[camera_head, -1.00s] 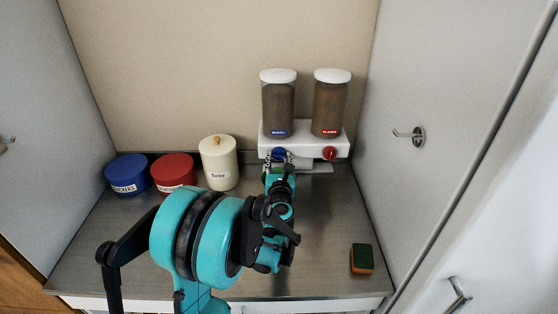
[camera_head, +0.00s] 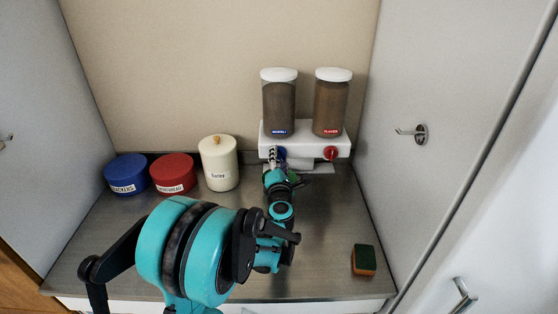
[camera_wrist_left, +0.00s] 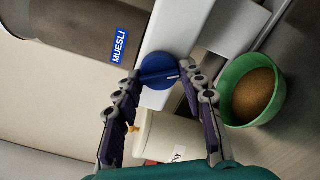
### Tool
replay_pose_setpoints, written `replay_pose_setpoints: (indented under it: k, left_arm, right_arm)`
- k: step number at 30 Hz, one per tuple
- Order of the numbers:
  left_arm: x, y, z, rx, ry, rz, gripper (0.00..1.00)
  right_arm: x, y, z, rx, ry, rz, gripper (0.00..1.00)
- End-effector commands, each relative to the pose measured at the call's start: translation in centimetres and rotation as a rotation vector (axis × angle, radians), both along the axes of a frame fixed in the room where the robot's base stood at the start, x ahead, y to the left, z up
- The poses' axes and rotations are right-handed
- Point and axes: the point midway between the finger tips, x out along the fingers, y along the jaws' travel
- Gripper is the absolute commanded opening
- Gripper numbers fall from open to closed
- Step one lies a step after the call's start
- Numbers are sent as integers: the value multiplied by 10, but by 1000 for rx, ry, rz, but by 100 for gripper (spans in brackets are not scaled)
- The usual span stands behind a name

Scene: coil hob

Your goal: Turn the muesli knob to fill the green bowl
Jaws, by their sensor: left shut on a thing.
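The muesli container (camera_head: 279,105) stands left on the white dispenser, with a blue label; its wall also shows in the wrist view (camera_wrist_left: 85,20). Below it is the blue muesli knob (camera_head: 282,153), which fills the middle of the wrist view (camera_wrist_left: 158,70). My left gripper (camera_head: 273,153) is at the knob, its fingers in the wrist view (camera_wrist_left: 165,83) shut on it from both sides. The green bowl (camera_wrist_left: 236,72) is below the dispenser with a brown heap inside; in the head view my gripper hides most of it. My right gripper is out of view.
A flakes container (camera_head: 331,108) and red knob (camera_head: 331,153) are to the right. A cream canister (camera_head: 219,165), red tin (camera_head: 173,174) and blue tin (camera_head: 127,175) stand left. A sponge (camera_head: 364,260) lies front right. The counter between sponge and dispenser is clear.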

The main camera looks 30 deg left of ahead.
Motion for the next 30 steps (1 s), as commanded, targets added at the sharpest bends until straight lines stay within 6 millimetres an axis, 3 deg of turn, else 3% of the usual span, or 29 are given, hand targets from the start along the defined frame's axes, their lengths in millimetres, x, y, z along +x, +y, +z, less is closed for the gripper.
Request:
replay_pose_setpoints:
  k: [15, 30]
  left_arm:
    - [0, 0, 1, 363, 222, -1, 11]
    - [0, 0, 2, 489, 299, -1, 11]
  right_arm:
    - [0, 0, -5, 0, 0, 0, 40]
    - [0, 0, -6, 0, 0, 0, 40]
